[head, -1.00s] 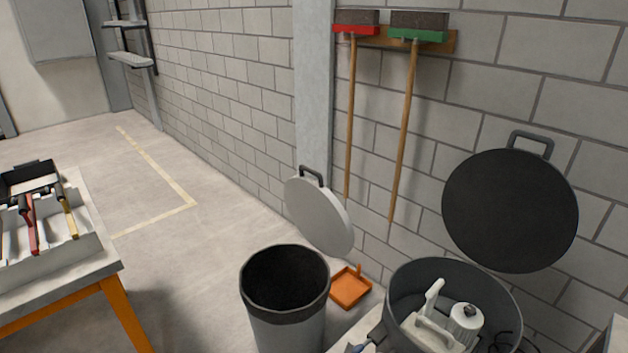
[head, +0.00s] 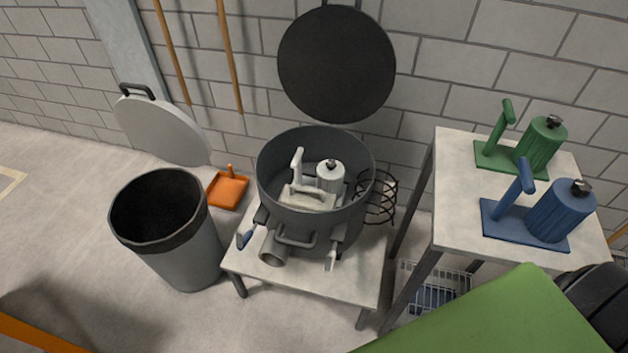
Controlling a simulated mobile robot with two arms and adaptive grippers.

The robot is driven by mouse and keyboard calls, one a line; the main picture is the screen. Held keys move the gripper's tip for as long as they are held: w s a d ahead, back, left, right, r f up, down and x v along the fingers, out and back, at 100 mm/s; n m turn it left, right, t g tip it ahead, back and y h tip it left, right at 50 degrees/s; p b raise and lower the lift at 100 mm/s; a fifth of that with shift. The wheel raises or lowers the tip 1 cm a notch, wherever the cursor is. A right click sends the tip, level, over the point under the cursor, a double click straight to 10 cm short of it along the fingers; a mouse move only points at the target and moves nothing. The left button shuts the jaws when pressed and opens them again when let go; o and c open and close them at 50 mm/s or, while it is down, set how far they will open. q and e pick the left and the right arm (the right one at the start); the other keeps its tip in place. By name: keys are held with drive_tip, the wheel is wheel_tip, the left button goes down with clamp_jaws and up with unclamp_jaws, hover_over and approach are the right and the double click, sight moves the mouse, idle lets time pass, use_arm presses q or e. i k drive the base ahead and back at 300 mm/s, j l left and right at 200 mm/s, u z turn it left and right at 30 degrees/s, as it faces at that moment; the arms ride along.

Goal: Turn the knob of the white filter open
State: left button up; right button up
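The white filter (head: 328,178) sits inside a dark grey open pot (head: 315,214) in the middle of the head view. It has a white canister with a small dark knob (head: 331,163) on top, and a white upright handle (head: 297,165) to its left on a pale base. The pot's near wall hides the lowest part of the filter. The knob is too small to tell how it is turned. Neither of my grippers is in view.
The pot stands on a low pale table (head: 348,284). A round dark lid (head: 337,65) is behind it. A grey bin (head: 183,245) stands left. A taller table (head: 455,225) at right bears a green filter (head: 540,147) and a blue filter (head: 560,211). A green surface (head: 490,320) fills the bottom right.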

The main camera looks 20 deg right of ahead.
sight(331, 164)
drive_tip(key=i+j, duration=0.35)
drive_tip(key=j+z, duration=0.15)
drive_tip(key=z, duration=0.3)
drive_tip(key=i+j+z, duration=0.1)
drive_tip(key=z, duration=0.35)
drive_tip(key=j+z, duration=0.25)
drive_tip(key=z, duration=0.2)
